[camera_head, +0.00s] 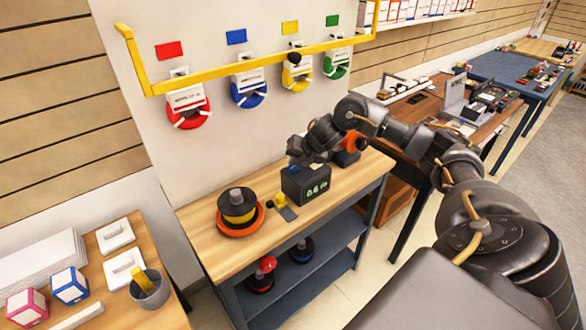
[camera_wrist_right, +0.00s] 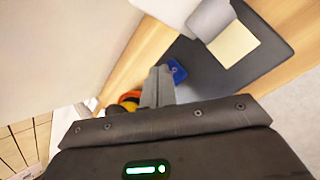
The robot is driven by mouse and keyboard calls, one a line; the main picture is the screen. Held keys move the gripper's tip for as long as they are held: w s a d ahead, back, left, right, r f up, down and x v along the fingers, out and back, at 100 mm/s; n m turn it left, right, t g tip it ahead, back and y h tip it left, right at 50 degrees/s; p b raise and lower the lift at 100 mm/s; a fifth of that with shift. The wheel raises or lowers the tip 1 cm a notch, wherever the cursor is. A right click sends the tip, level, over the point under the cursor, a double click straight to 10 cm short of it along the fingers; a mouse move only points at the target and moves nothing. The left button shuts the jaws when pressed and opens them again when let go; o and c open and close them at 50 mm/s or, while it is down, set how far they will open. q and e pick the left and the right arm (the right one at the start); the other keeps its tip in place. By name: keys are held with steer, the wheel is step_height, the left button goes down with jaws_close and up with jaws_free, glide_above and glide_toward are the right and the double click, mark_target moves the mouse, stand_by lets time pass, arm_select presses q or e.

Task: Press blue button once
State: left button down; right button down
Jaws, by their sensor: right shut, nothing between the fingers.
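The blue button (camera_wrist_right: 178,70) is right beside the fingertips there, on a dark surface. I cannot tell whether they touch. My left gripper is not in view.
An orange tool (camera_head: 352,142) is to the right. A yellow rail (camera_head: 255,62) with coloured rings crosses the wall behind.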

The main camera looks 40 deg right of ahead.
mark_target(294, 168)
steer(key=shift+f+b, duration=0.4)
steer(key=shift+f, duration=0.1)
stand_by(0.7)
steer(key=shift+r, duration=0.15)
steer(key=shift+r+p, duration=0.8)
steer(key=shift+p, duration=0.1)
step_height(294, 168, up, 5)
steer(key=p, duration=0.4)
steer(key=shift+r+p, duration=0.1)
steer(key=shift+p, duration=0.25)
steer(key=shift+a, duration=0.1)
stand_by(0.5)
